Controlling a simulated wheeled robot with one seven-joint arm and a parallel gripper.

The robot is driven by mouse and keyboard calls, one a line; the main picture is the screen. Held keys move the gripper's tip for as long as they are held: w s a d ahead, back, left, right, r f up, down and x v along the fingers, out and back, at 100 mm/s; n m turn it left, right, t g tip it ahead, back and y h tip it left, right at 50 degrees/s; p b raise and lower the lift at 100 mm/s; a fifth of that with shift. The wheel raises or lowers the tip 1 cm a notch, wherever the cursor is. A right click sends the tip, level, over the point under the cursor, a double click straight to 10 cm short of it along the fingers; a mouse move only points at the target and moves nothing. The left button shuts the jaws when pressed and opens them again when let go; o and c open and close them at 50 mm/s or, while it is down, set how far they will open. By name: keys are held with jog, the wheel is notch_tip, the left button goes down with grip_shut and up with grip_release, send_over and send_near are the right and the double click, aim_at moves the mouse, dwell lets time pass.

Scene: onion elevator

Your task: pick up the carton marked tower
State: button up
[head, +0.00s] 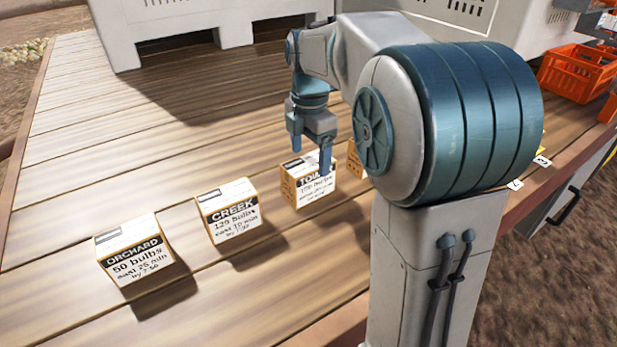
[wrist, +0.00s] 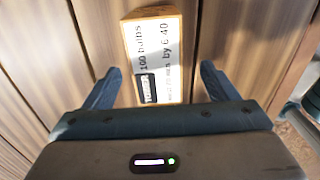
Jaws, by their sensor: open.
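The carton marked tower (head: 304,187) stands on the wooden deck, third from the left in a row of small cartons with white labels. My gripper (head: 311,158) is open just above and behind it, and one finger hides part of its label in the head view. In the wrist view the carton (wrist: 154,55) lies ahead of the gap between the two fingers of my gripper (wrist: 158,85), with "100 bulbs" and "by 6:40" readable on it. Nothing is between the fingers at their tips except the near end of the carton seen below; contact cannot be told.
The creek carton (head: 229,212) and orchard carton (head: 139,254) stand to the left. Another carton (head: 354,168) is partly hidden behind my arm at right. Large pale bins (head: 165,40) stand at the back; an orange crate (head: 578,72) is at right. The deck's left side (head: 75,130) is clear.

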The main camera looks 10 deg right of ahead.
aim_at(308, 177)
jog(key=f, duration=0.7)
jog(key=shift+w+a+f+p, duration=0.1)
jog(key=shift+w+p, duration=0.15)
jog(key=shift+p, duration=0.15)
jog(key=c, duration=1.4)
